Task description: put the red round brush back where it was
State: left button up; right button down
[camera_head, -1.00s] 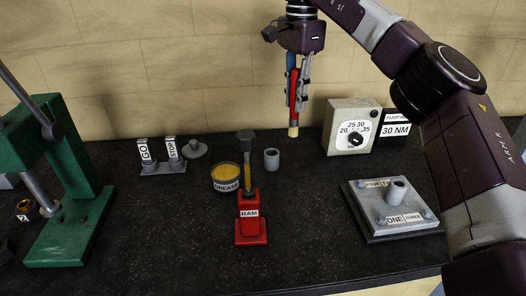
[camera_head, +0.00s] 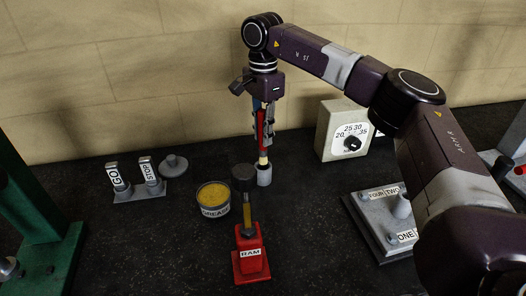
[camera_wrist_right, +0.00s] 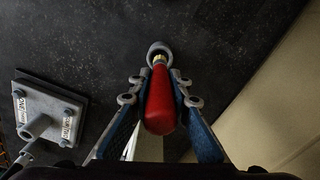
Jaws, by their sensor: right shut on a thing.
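The red round brush (camera_head: 261,128) hangs upright, bristles down, in my right gripper (camera_head: 265,138), which is shut on its red handle. The grey cup-shaped holder (camera_head: 264,176) stands on the bench right below the brush. The pale bristle end meets or overlaps the holder's mouth; I cannot tell how far inside it is. In the right wrist view the red handle (camera_wrist_right: 160,105) lies between the two fingers, and its yellowish end lines up with the round holder (camera_wrist_right: 159,50). My left gripper is not in view.
A grease tin (camera_head: 214,200) and the red RAM jack (camera_head: 250,255) stand close in front of the holder.

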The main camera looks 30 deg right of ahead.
aim_at(264, 149)
notch_tip(264, 149, down, 2)
jog(key=shift+f, duration=0.4)
notch_tip(264, 149, down, 4)
jog(key=shift+r+p, duration=0.25)
jog(key=shift+p, duration=0.5)
jog(key=shift+f, duration=0.25)
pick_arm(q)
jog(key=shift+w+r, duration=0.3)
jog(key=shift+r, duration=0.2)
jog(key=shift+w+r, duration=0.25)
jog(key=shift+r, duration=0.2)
pick_arm(e)
jog(key=shift+s, duration=0.15)
